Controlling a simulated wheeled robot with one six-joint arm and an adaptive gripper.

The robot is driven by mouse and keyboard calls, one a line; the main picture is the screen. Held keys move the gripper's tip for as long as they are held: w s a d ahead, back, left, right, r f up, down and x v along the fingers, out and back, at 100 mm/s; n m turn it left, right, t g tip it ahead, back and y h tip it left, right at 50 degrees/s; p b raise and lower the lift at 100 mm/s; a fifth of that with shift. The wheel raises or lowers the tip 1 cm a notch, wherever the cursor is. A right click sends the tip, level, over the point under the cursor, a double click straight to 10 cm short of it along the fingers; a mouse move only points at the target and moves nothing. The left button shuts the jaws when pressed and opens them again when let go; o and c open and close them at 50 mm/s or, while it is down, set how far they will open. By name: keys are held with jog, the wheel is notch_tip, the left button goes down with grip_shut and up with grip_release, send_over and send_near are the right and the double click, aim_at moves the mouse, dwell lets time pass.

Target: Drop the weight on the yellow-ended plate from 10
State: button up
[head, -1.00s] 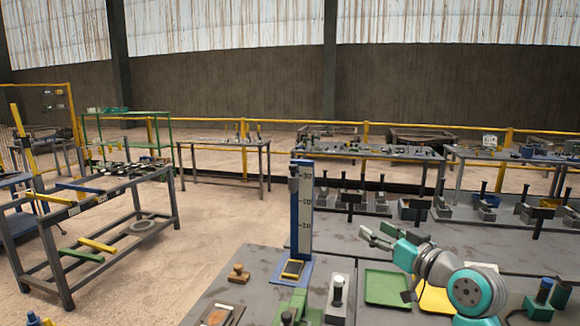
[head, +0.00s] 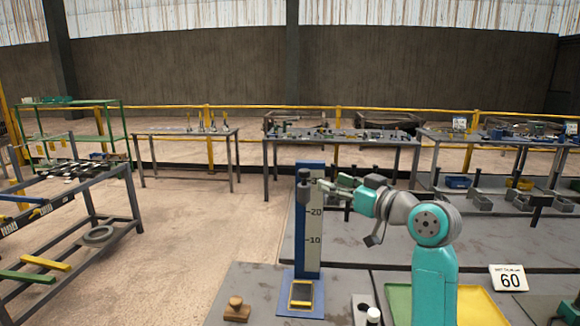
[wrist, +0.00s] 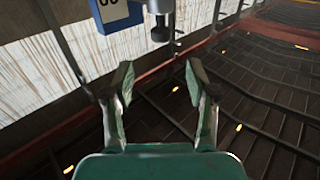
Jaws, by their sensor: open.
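A blue stand with a white scale board (head: 314,255) rises from the bench, with 10 and 20 readable on it. The dark weight (head: 304,190) hangs at the board's left side, near its top and above the 20 mark. It also shows in the wrist view (wrist: 160,28), just beyond my fingertips. The yellow-ended plate (head: 301,295) lies on the stand's blue base, below the weight. My gripper (head: 325,188) is open, just right of the weight and in front of the upper scale. The wrist view shows its fingers (wrist: 158,75) apart with nothing between them.
A wooden knobbed block (head: 236,310) stands left of the stand. A green tray (head: 398,300) and a yellow tray (head: 480,308) lie to the right, partly behind my arm. Open floor lies left of the bench.

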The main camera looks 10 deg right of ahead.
aim_at(308, 173)
jog(key=x, duration=1.1)
jog(key=shift+s, duration=0.1)
grip_shut()
